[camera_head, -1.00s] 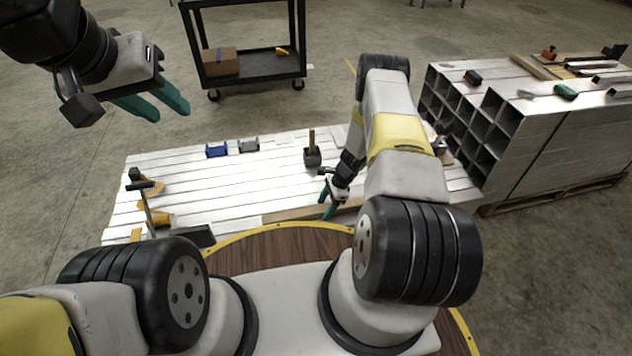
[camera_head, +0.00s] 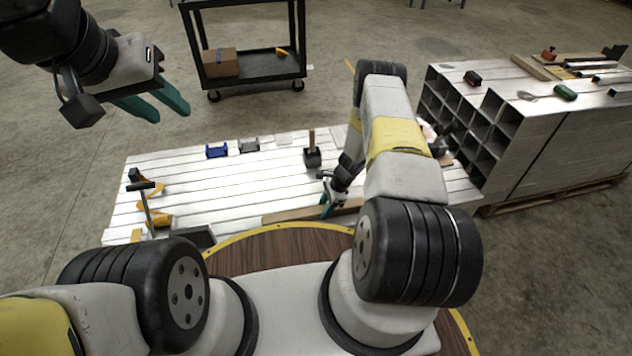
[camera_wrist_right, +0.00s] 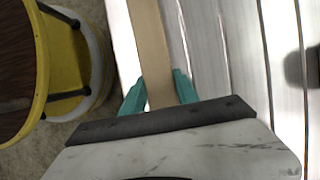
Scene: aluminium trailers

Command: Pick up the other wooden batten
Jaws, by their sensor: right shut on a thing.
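A long, flat wooden batten (camera_head: 285,215) lies along the near edge of the aluminium-topped surface in the head view. In the right wrist view the batten (camera_wrist_right: 150,35) runs up between the teal fingers. My right gripper (camera_head: 327,207) reaches down at that edge and is shut on the batten, with one finger on each side in the right wrist view (camera_wrist_right: 158,86). Its far part is hidden behind my right arm in the head view. My left gripper (camera_head: 172,110) is raised at upper left, open and empty. Another wooden strip (camera_head: 530,66) lies on the right-hand stack.
On the aluminium surface (camera_head: 240,185) stand a dark block with an upright handle (camera_head: 312,156), a blue item (camera_head: 216,150) and yellow-orange clamps (camera_head: 157,219). A stack of square tubes (camera_head: 560,130) stands at right. A black cart (camera_head: 250,70) with a box is behind.

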